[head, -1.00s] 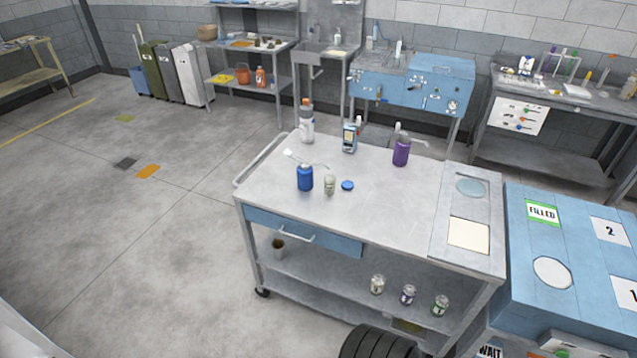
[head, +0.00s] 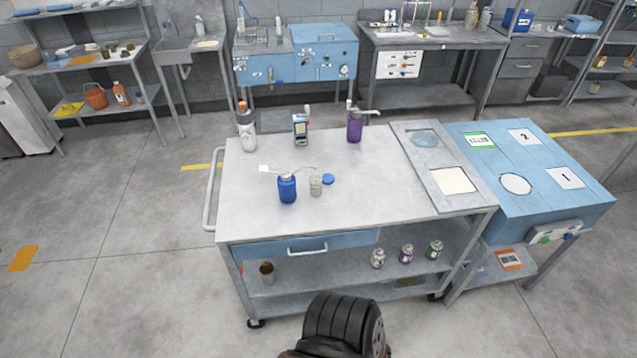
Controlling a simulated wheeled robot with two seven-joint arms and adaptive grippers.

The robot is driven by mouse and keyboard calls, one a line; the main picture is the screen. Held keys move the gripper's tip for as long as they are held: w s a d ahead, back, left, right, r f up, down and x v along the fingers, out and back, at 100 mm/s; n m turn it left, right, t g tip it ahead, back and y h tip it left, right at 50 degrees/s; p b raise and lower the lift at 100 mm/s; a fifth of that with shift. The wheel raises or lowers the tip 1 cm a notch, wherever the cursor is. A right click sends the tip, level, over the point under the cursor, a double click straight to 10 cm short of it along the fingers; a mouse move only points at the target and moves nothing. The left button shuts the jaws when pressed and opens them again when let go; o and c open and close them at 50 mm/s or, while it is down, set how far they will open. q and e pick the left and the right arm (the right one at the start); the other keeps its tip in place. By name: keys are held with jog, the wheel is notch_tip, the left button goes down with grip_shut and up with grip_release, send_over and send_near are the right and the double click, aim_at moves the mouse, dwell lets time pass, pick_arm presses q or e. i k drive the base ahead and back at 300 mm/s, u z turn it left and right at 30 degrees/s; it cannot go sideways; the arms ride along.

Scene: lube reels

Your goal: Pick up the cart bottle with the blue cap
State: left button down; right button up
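A grey cart (head: 330,215) stands in front of me. On its top is a blue bottle (head: 287,188); its cap is too small to make out clearly. A white bottle with an orange top (head: 246,128) stands at the back left, and a purple bottle (head: 355,124) with a spout or pump stands at the back. Neither of my grippers is in view.
Small jars (head: 406,254) sit on the lower shelf, with a cup (head: 267,272) at left. A blue table (head: 545,180) with marked spots adjoins the right. The cart top's front is clear.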

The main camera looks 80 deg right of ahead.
aim_at(316, 180)
jog(key=z, duration=0.7)
jog(key=i, duration=0.9)
jog(key=z, duration=1)
